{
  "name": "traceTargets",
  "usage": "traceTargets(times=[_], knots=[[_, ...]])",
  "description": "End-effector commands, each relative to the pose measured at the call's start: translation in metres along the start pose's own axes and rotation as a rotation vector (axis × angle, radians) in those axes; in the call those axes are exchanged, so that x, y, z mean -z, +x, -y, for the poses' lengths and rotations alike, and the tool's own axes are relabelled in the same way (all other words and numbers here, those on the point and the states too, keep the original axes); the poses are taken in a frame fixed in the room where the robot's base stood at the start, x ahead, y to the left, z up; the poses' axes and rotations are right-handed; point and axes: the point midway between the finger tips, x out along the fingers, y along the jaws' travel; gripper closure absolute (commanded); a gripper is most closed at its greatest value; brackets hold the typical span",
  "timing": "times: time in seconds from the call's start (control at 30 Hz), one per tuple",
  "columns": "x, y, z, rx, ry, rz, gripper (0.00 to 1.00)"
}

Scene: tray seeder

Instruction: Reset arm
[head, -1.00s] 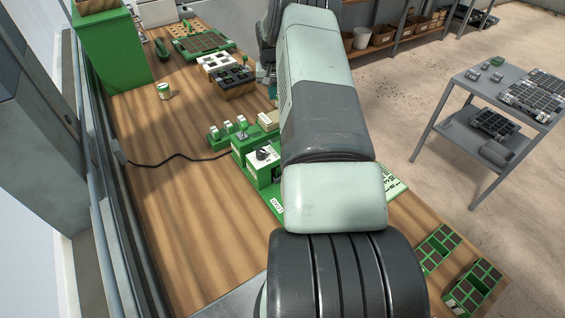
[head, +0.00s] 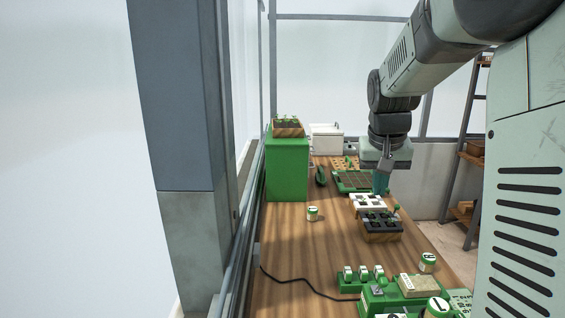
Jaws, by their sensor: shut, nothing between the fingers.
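My arm comes in from the upper right of the head view and bends down at its wrist. My gripper (head: 380,190) points down, its teal fingers together and empty. It hangs in front of the green tray (head: 352,181) and near the white tray block (head: 368,202). I cannot tell its exact height above them.
A black-celled tray (head: 379,223) stands in front of the white block. A small green-and-white jar (head: 313,213) stands alone on the wooden bench (head: 290,235). A green cabinet (head: 287,165) stands at the left. A green machine (head: 385,298) with a black cable sits at the front right. The bench's left-middle is mostly clear.

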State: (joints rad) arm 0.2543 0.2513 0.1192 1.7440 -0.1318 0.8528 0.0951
Motion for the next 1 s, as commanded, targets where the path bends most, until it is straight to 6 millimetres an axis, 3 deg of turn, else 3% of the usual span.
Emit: traceTargets(times=[0.03,0.1,0.3,0.5,0.57,0.77,1.0], knots=[[-0.020,-0.025,0.011,0.003,-0.025,-0.021,1.00],[-0.048,-0.049,0.022,0.012,-0.052,-0.040,1.00],[-0.137,-0.099,0.043,0.048,-0.122,-0.096,1.00],[-0.227,-0.115,0.052,0.101,-0.180,-0.146,1.00],[-0.248,-0.115,0.053,0.117,-0.193,-0.158,1.00],[-0.271,-0.130,0.042,0.129,-0.178,-0.196,1.00],[-0.274,-0.132,0.040,0.130,-0.177,-0.199,1.00]])
